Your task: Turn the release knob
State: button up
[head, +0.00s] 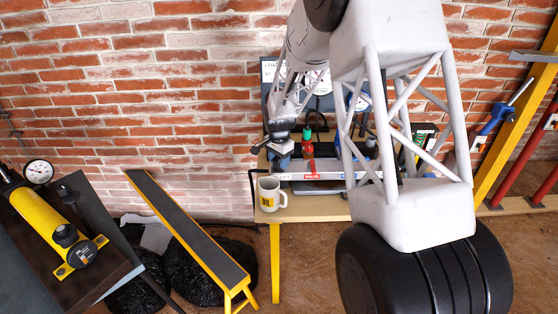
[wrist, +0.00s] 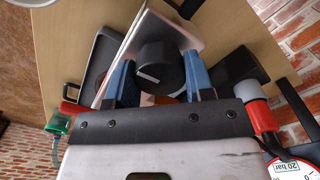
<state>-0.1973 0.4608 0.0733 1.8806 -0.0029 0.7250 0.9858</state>
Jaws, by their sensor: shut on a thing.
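The release knob, which I take to be the black round knob (wrist: 158,62), shows in the wrist view in front of a pale plate. The blue fingers of my gripper (wrist: 160,78) stand on its left and right sides, shut on it. In the head view my gripper (head: 281,150) is low at the left end of the bench equipment. The knob is hidden there behind the gripper.
A red valve body with a green top (head: 307,148) stands close right of my gripper. A white mug (head: 270,193) is on the wooden bench (head: 325,211) in front. A pressure gauge (wrist: 290,170) is near the gripper's lower right in the wrist view.

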jog(key=shift+n, duration=0.3)
jog(key=n, duration=0.8)
jog(key=shift+n, duration=0.3)
jog(key=n, duration=0.4)
jog(key=shift+n, duration=0.3)
jog(key=n, duration=0.4)
jog(key=shift+s, duration=0.1)
jog(key=o, duration=0.9)
